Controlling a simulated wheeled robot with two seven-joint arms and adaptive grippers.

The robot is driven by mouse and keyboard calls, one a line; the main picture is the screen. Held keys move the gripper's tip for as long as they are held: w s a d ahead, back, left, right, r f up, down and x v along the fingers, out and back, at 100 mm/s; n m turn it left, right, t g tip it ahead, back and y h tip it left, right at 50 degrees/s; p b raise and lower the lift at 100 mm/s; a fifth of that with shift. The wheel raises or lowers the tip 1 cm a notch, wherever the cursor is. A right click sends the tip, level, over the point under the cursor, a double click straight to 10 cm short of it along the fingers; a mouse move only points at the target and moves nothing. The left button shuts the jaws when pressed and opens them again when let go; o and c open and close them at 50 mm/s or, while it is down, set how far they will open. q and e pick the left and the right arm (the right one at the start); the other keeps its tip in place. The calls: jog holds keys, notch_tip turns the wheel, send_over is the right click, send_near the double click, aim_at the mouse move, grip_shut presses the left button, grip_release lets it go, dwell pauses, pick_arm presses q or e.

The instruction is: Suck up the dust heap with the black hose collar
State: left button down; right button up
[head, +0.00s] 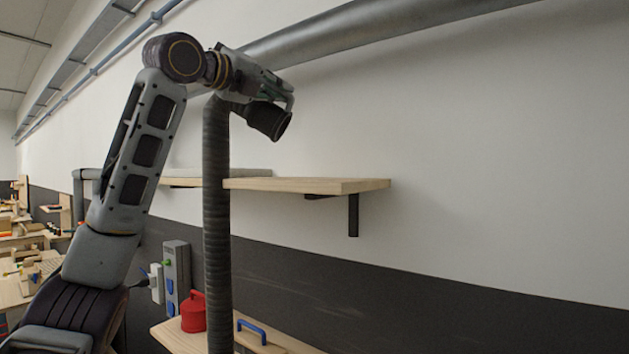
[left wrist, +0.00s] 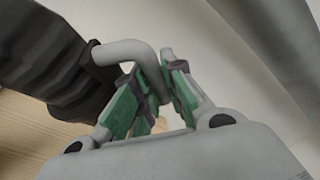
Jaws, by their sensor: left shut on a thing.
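The black hose collar (head: 268,121) is up in the air in front of the white wall, above the wooden shelf, tilted with its open end down to the right. It has a grey bent handle (head: 289,97). My left gripper (head: 273,93) is shut on this handle. In the left wrist view its green finger pads (left wrist: 150,98) close around the grey handle (left wrist: 125,52), with the black ribbed collar or hose (left wrist: 48,62) at the left. The dark ribbed hose (head: 217,230) hangs down beside my arm. I cannot make out a dust heap. My right gripper is out of view.
A wooden shelf (head: 310,185) on a black bracket (head: 353,215) bears a flat grey slab (head: 240,172). A metal duct (head: 370,28) runs above. Below are a red lidded can (head: 193,312), a blue handle (head: 250,328) and a wall socket box (head: 177,275). The wall to the right is clear.

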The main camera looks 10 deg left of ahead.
pick_arm(q)
jog(key=shift+r, duration=1.85)
